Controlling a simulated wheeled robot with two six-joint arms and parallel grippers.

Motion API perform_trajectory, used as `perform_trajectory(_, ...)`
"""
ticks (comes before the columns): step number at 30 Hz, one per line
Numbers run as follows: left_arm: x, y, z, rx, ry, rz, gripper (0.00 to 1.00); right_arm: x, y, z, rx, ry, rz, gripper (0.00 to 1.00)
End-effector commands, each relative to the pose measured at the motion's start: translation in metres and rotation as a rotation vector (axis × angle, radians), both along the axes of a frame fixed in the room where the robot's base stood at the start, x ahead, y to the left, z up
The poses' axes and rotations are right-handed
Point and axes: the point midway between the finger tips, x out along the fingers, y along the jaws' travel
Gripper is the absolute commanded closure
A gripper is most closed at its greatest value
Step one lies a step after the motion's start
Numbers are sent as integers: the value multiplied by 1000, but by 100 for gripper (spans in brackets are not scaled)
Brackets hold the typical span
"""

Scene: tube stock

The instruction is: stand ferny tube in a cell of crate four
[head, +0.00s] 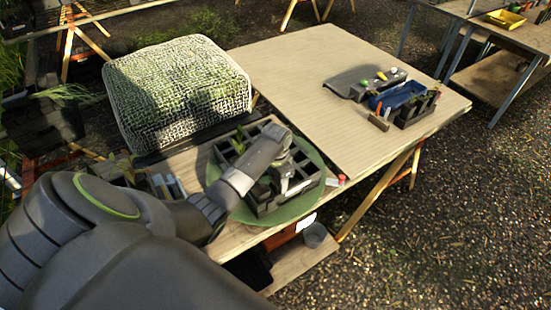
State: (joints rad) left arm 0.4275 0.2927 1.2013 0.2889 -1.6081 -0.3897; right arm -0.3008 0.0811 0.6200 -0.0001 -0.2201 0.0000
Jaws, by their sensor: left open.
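A dark crate with square cells (265,208) sits on a round green mat on the near table. I cannot read whether it is crate four. A tube with a green leafy plant (238,141) stands in a cell at its back left. I cannot tell whether it is the ferny tube. My left gripper (283,187) is over the crate's middle, open, with its fingers pointing down among the cells. My left forearm and wrist hide part of the crate and what lies beneath. My right gripper is not in view.
Another small dark crate with green plants (412,112) stands on the far board (310,75), by a blue tray (390,95) and a grey rack (362,84). A mesh-covered mound (175,90) stands behind. Most of the board is clear.

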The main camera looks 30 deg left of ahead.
Motion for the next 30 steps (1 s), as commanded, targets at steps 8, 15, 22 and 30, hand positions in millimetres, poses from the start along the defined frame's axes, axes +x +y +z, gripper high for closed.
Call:
perform_trajectory(8,-11,-4,30,-10,17,0,30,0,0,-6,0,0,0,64)
perform_trajectory(15,-12,-2,87,-2,-1,-2,30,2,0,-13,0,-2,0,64)
perform_trajectory(22,-15,-2,143,1,-5,-3,30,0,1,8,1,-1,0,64)
perform_trajectory(30,-16,-1,171,5,-13,-3,30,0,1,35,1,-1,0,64)
